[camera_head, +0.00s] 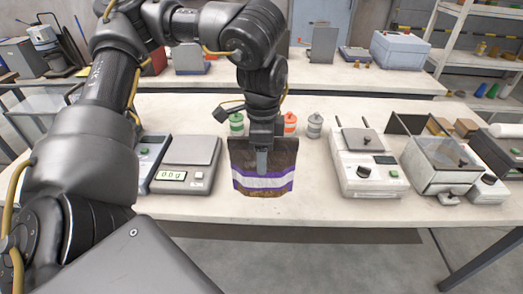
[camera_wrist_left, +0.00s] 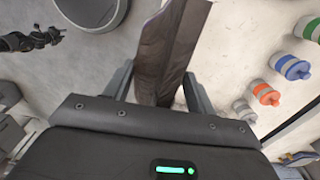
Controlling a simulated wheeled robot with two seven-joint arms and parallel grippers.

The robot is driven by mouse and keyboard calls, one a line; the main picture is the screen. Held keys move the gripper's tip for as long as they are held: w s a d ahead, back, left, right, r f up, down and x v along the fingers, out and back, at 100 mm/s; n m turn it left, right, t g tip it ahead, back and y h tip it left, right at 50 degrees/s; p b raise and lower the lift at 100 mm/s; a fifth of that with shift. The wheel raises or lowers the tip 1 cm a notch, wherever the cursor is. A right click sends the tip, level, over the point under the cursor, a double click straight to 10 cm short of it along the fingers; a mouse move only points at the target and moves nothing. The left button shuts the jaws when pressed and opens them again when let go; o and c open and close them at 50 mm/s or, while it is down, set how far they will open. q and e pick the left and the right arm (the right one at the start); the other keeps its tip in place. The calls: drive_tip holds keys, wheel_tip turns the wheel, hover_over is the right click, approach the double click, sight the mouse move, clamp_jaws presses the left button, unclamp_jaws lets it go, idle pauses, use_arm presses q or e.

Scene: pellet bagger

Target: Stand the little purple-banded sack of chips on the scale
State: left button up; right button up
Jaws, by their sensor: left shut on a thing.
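The small brown sack with a purple and white band (camera_head: 262,181) hangs upright in my left gripper (camera_head: 262,158). The fingers are shut on its upper part. In the left wrist view the dark sack (camera_wrist_left: 168,55) runs between the two fingers (camera_wrist_left: 158,88). The scale (camera_head: 187,163), with a grey square plate and a lit display, stands on the table just left of the sack. Its plate is empty, and the sack is apart from it. The gap under the sack is hard to judge. My right gripper is not in view.
Several banded bottles stand behind the sack, including an orange one (camera_head: 290,124) and a grey one (camera_head: 314,127). A white device with a knob (camera_head: 368,178) stands to the right. Another device (camera_head: 150,160) is close to the scale's left side. The table (camera_head: 318,185) is bare between sack and white device.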

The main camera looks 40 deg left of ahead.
use_arm(q)
drive_tip(key=shift+s+d+r, duration=0.25)
drive_tip(key=shift+s+d, duration=0.1)
drive_tip(key=shift+d, duration=0.05)
drive_tip(key=w+d+n, duration=0.6)
drive_tip(key=d+n, duration=0.1)
drive_tip(key=shift+d, duration=0.3)
drive_tip(key=shift+w, duration=0.15)
